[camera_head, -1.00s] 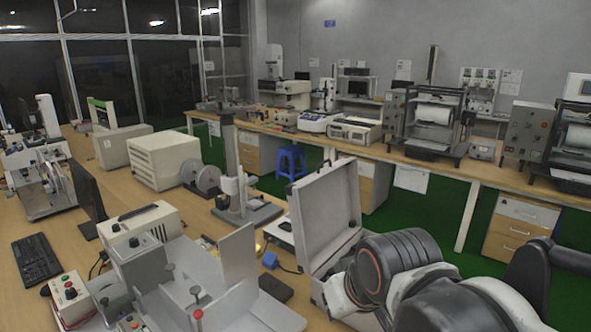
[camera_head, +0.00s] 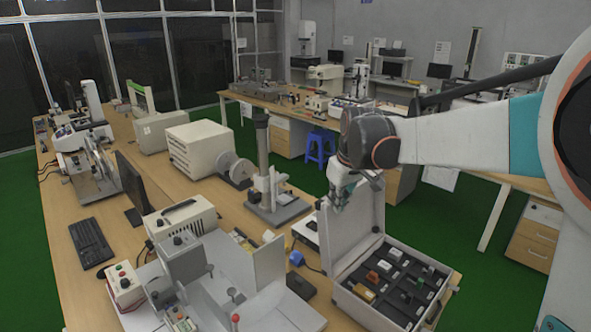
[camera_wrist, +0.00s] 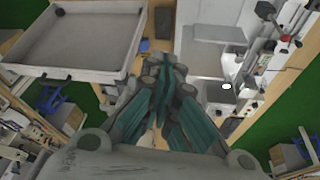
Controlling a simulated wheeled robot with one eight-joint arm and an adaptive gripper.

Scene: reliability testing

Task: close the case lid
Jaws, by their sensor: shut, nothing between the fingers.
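The case has a pale grey lid (camera_head: 358,228) standing up, open, at the back of its base. The base (camera_head: 365,313) holds small coloured parts in dark compartments. My gripper (camera_head: 338,206) is shut and empty, pointing down at the lid's upper left corner; I cannot tell if it touches. In the wrist view, my gripper (camera_wrist: 160,68) shows teal fingers drawn together. A shallow pale panel with a raised rim at upper left there looks like the lid (camera_wrist: 75,38), apart from the fingertips in the picture. The base is not clearly seen in that view.
A test stand (camera_head: 272,195) is behind. A blue stool (camera_head: 320,147) stands on the green floor beyond.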

